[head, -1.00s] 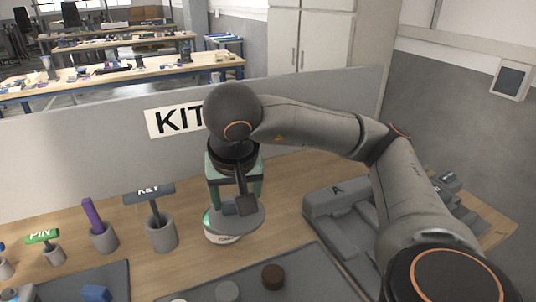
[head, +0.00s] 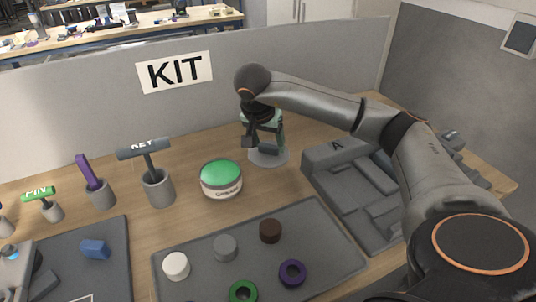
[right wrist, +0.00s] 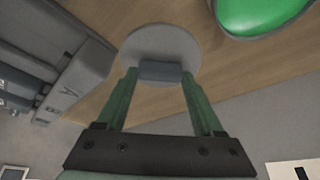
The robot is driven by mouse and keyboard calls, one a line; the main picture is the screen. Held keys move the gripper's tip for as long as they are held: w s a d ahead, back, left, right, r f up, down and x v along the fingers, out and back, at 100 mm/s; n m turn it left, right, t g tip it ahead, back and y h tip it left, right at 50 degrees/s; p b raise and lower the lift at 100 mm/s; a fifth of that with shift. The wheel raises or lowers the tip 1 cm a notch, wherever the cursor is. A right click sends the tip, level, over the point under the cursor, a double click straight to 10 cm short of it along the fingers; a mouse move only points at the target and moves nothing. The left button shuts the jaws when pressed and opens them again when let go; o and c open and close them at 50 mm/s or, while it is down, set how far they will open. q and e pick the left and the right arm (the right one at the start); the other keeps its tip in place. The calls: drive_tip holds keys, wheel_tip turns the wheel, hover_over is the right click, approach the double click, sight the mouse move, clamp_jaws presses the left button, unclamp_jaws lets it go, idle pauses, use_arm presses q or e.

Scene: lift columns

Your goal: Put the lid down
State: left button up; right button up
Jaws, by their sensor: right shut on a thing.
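The lid (head: 268,160) is a flat grey disc with a dark block handle. My right gripper (head: 265,145) is shut on that handle from above. The lid is level, low over or on the wooden table, just right of the round tub (head: 221,181); I cannot tell whether it touches the wood. In the right wrist view the lid (right wrist: 165,42) lies beyond my fingers, with its handle (right wrist: 160,72) between the tips. The tub has a white label and a green top face, and is uncovered; it also shows in the right wrist view (right wrist: 255,12). My left gripper is not in view.
A grey tray (head: 200,245) with several round pieces lies in front. A grey block fixture marked A (head: 335,152) stands right of the lid. Holders with the KEY tool (head: 158,188), a purple tool and the PIN tool stand left. A panel with a KIT sign (head: 174,72) closes the back.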

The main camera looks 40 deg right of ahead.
sight(268, 145)
drive_tip(key=f, duration=0.1)
drive_tip(key=w+d+f, duration=0.1)
drive_tip(key=f, duration=0.1)
drive_tip(key=shift+w+d, duration=0.25)
drive_tip(key=shift+w, duration=0.15)
wheel_tip(268, 145, down, 3)
